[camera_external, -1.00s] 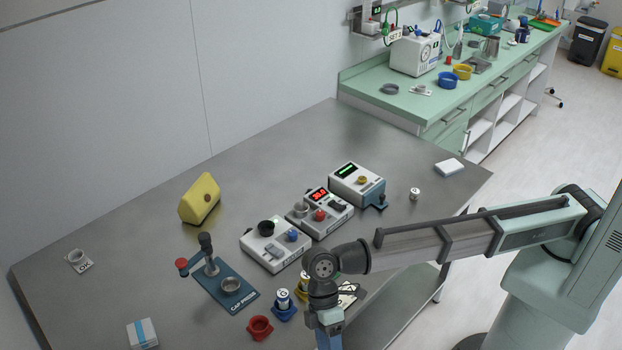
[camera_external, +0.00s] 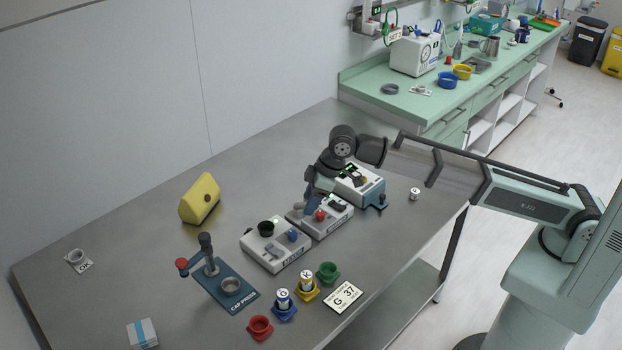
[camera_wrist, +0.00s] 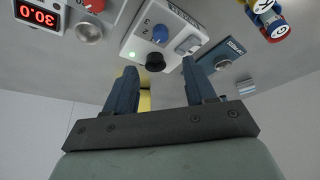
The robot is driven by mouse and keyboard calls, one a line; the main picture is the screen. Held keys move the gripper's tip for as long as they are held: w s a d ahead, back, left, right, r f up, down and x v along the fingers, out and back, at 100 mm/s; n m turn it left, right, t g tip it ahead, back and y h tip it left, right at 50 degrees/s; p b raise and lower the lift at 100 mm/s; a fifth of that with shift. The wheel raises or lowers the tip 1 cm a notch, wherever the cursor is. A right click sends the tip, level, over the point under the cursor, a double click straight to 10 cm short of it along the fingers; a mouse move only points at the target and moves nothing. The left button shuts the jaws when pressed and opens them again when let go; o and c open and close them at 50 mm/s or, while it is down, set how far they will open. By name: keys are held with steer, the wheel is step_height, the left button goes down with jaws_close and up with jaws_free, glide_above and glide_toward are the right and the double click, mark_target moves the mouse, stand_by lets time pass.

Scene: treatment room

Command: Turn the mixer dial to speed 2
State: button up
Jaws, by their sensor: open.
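The mixer appears to be the white box (camera_external: 272,256) with a black cup (camera_external: 265,228) on top and a blue dial (camera_external: 292,236). In the wrist view the mixer (camera_wrist: 140,48) shows a lit green lamp, the blue dial (camera_wrist: 160,35) with numbers including 2 and 3 beside it, and the black cup (camera_wrist: 155,62). The dial's exact setting is too small to read. My gripper (camera_wrist: 158,70) is open and empty, with the mixer showing beyond its fingertips. In the external view my gripper (camera_external: 307,203) hangs above the back of the red-knobbed device, apart from the dial.
The table's left part is mostly clear.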

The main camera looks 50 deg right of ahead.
mark_target(293, 233)
steer(key=x, duration=1.2)
steer(key=shift+a+f, duration=0.1)
steer(key=shift+f, duration=0.1)
jaws_close()
